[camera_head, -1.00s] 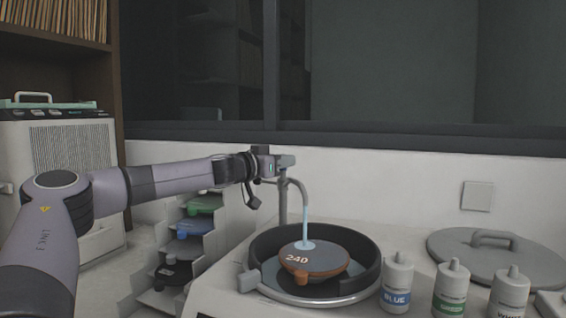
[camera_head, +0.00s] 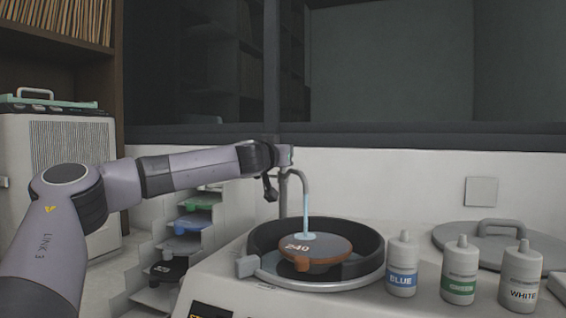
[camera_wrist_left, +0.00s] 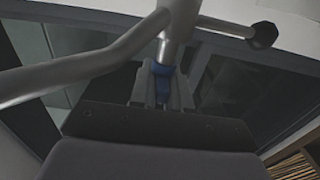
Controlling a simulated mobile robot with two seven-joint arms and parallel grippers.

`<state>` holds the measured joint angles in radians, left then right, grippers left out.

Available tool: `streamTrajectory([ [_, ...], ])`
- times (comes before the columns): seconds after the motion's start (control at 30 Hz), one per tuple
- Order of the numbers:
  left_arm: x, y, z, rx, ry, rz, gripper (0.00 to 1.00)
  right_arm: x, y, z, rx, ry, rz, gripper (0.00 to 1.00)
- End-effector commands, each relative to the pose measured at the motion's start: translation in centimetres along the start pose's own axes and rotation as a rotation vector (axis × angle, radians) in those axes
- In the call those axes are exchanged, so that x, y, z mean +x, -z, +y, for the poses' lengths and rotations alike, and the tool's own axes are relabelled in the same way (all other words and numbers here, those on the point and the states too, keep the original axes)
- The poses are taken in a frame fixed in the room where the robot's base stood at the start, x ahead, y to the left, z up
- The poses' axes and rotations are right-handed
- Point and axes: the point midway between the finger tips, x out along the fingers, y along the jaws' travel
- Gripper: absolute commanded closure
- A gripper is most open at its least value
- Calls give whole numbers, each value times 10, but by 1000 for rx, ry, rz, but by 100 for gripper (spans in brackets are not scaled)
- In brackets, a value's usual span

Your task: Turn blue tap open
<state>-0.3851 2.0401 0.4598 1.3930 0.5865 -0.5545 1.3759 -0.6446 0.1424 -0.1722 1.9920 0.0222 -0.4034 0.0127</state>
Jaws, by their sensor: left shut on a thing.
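The blue tap (camera_wrist_left: 163,70) shows in the left wrist view, below the metal pipe (camera_wrist_left: 178,22). My left gripper (camera_wrist_left: 163,92) is shut on it, with a finger on either side. In the head view my left gripper (camera_head: 284,157) is at the top of the grey spout pipe (camera_head: 302,179), and the tap is hidden there. A pale blue stream (camera_head: 306,215) runs from the spout onto a brown-rimmed disc (camera_head: 330,257) marked 240 in the round black basin (camera_head: 370,243). My right gripper is not in view.
Blue (camera_head: 402,266), green (camera_head: 460,272) and white (camera_head: 520,278) labelled bottles stand at the right. A grey lid (camera_head: 455,238) lies behind them. A stepped rack (camera_head: 210,235) with coloured discs stands left of the basin. A side rod with a dark knob (camera_wrist_left: 263,35) is near the gripper.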

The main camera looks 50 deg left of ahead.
Motion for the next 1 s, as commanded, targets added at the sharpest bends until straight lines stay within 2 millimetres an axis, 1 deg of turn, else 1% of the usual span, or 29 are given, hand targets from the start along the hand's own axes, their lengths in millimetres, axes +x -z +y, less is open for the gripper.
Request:
streamTrajectory([
  [0.03,0,-4,0,1,4,-7,100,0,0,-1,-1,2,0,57],
  [0.27,0,-4,0,0,4,-8,100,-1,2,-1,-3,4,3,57],
  [0.3,0,-4,0,0,4,-8,80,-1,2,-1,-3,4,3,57],
  [0.37,0,-4,0,0,4,-8,63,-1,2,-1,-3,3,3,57],
  [0.67,0,-2,0,0,3,-4,63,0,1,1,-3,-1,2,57],
  [0.77,-3,-2,0,-2,2,-3,63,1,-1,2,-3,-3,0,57],
  [0.87,-10,-2,0,-4,1,-3,63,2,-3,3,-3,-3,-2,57],
  [1.0,-26,-2,1,-5,-1,-1,63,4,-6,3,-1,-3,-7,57],
])
